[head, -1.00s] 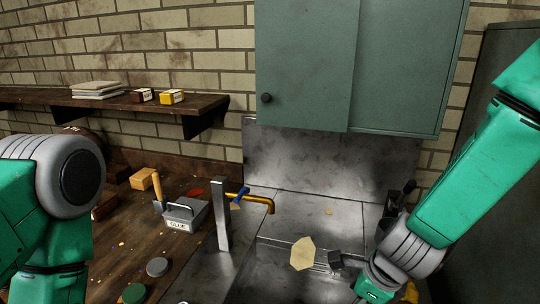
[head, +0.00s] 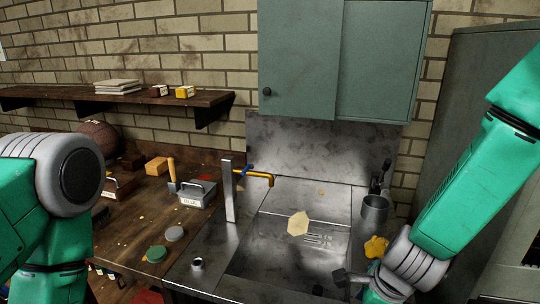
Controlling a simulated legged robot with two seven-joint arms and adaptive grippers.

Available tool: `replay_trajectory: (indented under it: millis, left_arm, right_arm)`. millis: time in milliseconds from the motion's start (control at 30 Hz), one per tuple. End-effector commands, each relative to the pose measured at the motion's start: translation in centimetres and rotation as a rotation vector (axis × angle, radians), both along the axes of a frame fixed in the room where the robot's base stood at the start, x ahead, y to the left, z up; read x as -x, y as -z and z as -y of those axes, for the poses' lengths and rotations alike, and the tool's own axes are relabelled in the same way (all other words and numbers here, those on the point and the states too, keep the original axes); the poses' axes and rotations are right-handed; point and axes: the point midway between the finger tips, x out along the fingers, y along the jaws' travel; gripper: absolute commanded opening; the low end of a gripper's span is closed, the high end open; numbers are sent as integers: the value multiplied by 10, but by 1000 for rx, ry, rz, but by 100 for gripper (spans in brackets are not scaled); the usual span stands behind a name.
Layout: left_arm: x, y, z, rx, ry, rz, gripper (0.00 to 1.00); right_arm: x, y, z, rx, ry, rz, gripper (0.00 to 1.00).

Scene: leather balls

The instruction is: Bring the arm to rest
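My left arm comes in at the left edge of the head view, with its grey joint and green links showing; its gripper is out of view. My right arm comes down from the upper right to a grey wrist joint. A dark part of my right gripper (head: 341,277) shows low over the front of the metal sink (head: 265,262). Its fingers are too small and partly hidden, so I cannot tell if it is open or holds anything. A brown leather ball (head: 99,137) sits at the back of the wooden bench (head: 125,225), partly behind my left arm.
A grey box marked glue (head: 197,195), a wooden block (head: 157,165) and round lids (head: 175,233) are on the bench. A pale flat piece (head: 298,223), a grey mug (head: 375,208) and a yellow object (head: 376,247) are nearby.

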Motion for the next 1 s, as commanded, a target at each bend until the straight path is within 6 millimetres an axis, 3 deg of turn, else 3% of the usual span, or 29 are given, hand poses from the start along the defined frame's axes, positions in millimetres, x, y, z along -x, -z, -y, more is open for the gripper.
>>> replay_trajectory:
  millis: [167, 367, 633, 900, 1000]
  left_arm:
    - [-1, 0, 0, 0, 0, 1, 40]
    - [0, 0, 0, 0, 0, 0, 40]
    - [0, 0, 0, 0, 0, 0, 40]
    - [0, 0, 0, 0, 0, 0, 40]
    - [0, 28, 0, 0, 0, 1, 40]
  right_arm:
    - [25, 30, 21, 99, -179, -15, 50]
    - [70, 70, 51, 231, -501, -40, 50]
    - [165, 129, 95, 369, -1210, -82, 50]
    - [264, 154, 111, 331, -1902, -20, 50]
    - [252, 180, 108, 356, -1916, -2, 50]
